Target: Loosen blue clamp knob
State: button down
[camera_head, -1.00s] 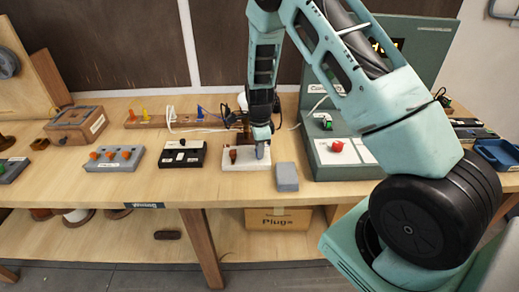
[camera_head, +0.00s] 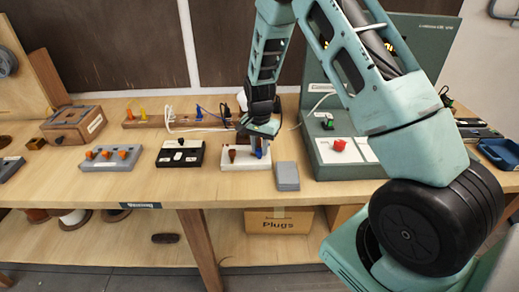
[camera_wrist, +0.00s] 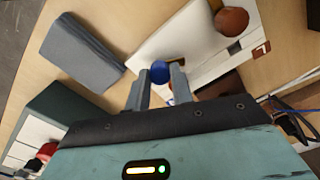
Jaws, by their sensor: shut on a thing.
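The blue clamp knob (camera_wrist: 160,72) stands on a white block (camera_wrist: 185,38), between the two fingers of my gripper (camera_wrist: 161,80) in the wrist view. My gripper is shut on the knob, with one finger on each side. In the head view, my gripper (camera_head: 260,142) points down over the right part of the white block (camera_head: 232,166). The blue knob (camera_head: 259,153) shows only as a small patch below the fingers. A reddish-brown knob (camera_wrist: 231,20) is on the same block, apart from my fingers.
A grey block (camera_head: 287,176) lies close to the right of the white block. A black box (camera_head: 180,154) stands to the left. A green console (camera_head: 330,125) with a red knob (camera_head: 338,145) stands at the right. White and blue cables lie behind.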

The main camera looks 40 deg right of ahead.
aim_at(259, 150)
jog(key=n+b, duration=0.1)
jog(key=n, duration=0.5)
jog(key=shift+w, duration=0.1)
jog(key=n, duration=0.6)
jog(key=shift+r+n, duration=0.1)
jog(key=shift+n, duration=0.3)
jog(key=n, duration=0.5)
jog(key=shift+n+p, duration=0.9)
jog(key=shift+n, duration=1.9)
jog(key=c, duration=1.5)
grip_release()
notch_tip(259, 150, up, 17)
jog(key=b, duration=0.2)
jog(key=shift+r, duration=0.2)
